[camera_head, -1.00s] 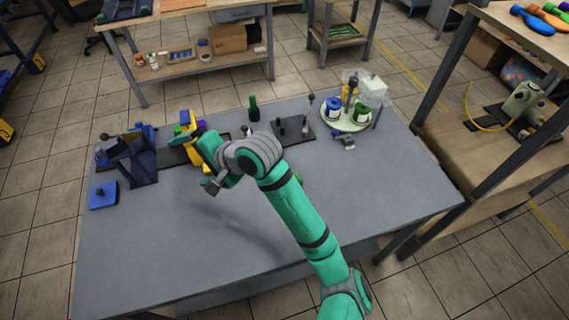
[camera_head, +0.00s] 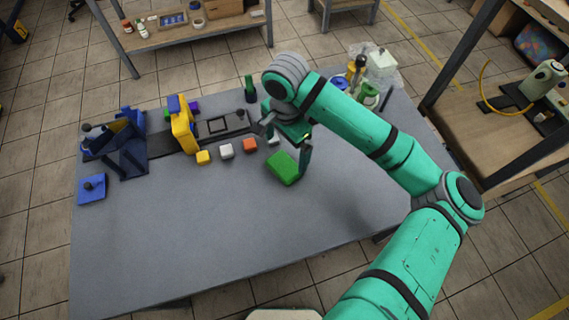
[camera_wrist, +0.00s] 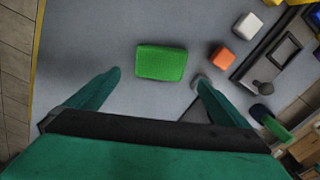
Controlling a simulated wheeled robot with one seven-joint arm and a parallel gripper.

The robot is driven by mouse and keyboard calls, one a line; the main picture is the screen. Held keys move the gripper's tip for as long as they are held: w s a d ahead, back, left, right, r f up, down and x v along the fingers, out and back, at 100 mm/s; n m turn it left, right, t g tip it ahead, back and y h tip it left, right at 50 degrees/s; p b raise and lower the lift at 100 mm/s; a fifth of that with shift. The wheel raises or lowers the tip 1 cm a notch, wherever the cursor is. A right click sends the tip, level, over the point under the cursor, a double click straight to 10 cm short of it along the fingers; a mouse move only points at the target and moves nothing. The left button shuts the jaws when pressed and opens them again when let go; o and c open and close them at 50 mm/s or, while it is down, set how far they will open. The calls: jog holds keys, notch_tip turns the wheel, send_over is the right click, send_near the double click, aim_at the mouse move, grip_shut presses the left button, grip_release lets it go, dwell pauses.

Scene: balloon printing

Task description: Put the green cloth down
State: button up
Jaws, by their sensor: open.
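The green cloth (camera_head: 284,168) is a folded, block-like green pad lying flat on the grey table (camera_head: 220,240). In the wrist view the cloth (camera_wrist: 161,63) lies beyond the fingertips, near the top middle, with grey table around it. My gripper (camera_head: 285,137) is just behind and above the cloth in the head view. In the wrist view my gripper (camera_wrist: 157,76) has its fingers spread wide with nothing between them. The fingers look apart from the cloth.
Orange (camera_head: 250,145), white (camera_head: 226,151) and yellow (camera_head: 204,157) blocks stand in a row left of the cloth. A yellow device (camera_head: 183,130) and blue holder (camera_head: 122,155) are farther left. The front table is clear.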

aim_at(285, 164)
jog(key=shift+f, duration=4)
jog(key=c, duration=1)
jog(key=shift+r, duration=0.6)
jog(key=s+d+r, duration=0.1)
jog(key=s+r, duration=0.3)
jog(key=s+d+r, duration=0.1)
jog(key=s+r, duration=0.3)
jog(key=s, duration=0.1)
jog(key=s+d+r, duration=0.1)
jog(key=s+r, duration=0.2)
jog(key=s, duration=0.1)
jog(key=shift+s+d+r, duration=0.25)
jog(key=shift+s+r, duration=0.15)
